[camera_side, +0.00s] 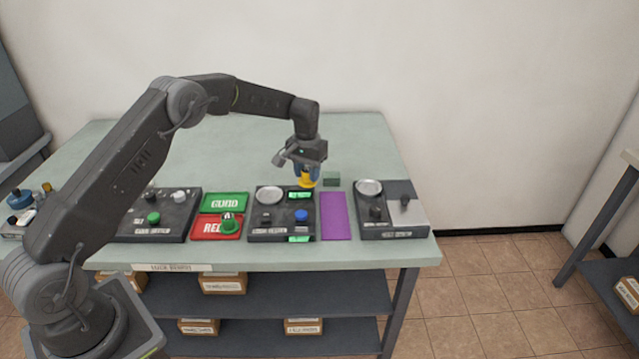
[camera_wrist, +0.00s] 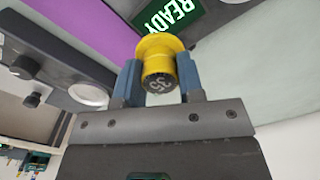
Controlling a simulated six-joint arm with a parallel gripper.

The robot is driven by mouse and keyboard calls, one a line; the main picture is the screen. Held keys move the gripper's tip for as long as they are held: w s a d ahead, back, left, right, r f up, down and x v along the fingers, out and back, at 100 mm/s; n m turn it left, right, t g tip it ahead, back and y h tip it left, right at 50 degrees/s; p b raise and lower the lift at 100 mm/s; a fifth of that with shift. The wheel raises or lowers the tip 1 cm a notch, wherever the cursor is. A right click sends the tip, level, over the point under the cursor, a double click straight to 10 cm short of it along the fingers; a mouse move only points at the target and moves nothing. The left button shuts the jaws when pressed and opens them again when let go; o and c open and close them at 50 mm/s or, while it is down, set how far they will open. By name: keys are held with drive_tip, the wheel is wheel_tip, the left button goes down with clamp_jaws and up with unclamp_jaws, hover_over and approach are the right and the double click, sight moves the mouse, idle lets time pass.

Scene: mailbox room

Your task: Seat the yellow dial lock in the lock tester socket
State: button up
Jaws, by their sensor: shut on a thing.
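My gripper (camera_side: 307,172) is shut on the yellow dial lock (camera_side: 306,184), holding it by its sides near the back of the middle dark device (camera_side: 266,220). In the wrist view the lock (camera_wrist: 158,66) sits between the two blue fingers of my gripper (camera_wrist: 158,85). Its dark end marked 35 faces the camera and its wider yellow rim is at the far end. The middle device has a round silver dish, a blue knob and lit green screens. I cannot tell which part is the tester socket, or whether the lock touches anything.
A purple mat (camera_side: 335,216) lies right of the middle device. A right device (camera_side: 390,222) has its own silver dish (camera_side: 368,187). Green (camera_side: 225,202) and red (camera_side: 207,228) trays lie left, a green lock (camera_side: 230,224) on the red one.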

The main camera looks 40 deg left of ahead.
wheel_tip(320, 180, up, 2)
hover_over(270, 196)
drive_tip(key=shift+f, duration=2.05)
drive_tip(key=shift+f, duration=0.2)
drive_tip(key=shift+f, duration=0.5)
drive_tip(key=o, duration=1.3)
drive_tip(key=shift+c, duration=0.2)
